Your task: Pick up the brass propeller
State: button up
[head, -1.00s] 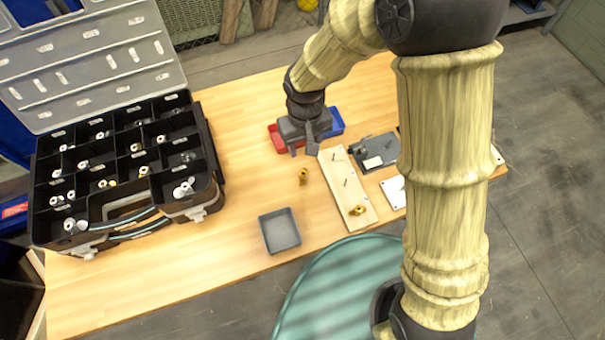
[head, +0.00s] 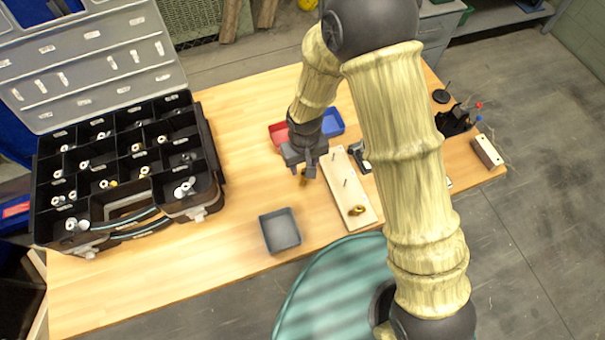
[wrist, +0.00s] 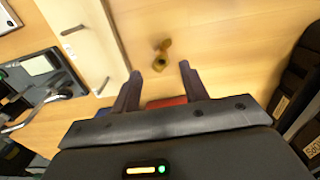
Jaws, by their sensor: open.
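A small brass propeller (head: 304,181) is on the wooden table, left of the pegged board, partly hidden by my gripper in the head view. In the wrist view the brass propeller (wrist: 162,53) lies just beyond the fingertips, near the middle of the gap between them. My gripper (head: 302,171) is open and empty, pointing down over the propeller; in the wrist view its two fingers (wrist: 160,71) stand apart with nothing between them. A second brass piece (head: 357,210) sits at the near end of the board.
The pale board (head: 340,180) with upright pegs stands close to the right. A grey tray (head: 280,231) is nearer the front edge. Red (head: 279,134) and blue (head: 333,122) bins are behind my gripper. A black compartment case (head: 215,190) fills the left. Table between case and tray is clear.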

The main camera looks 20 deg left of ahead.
aim_at(303, 172)
jog(key=shift+a+f+p, duration=0.15)
jog(key=shift+f+p, duration=0.35)
jog(key=shift+f, duration=2)
grip_shut()
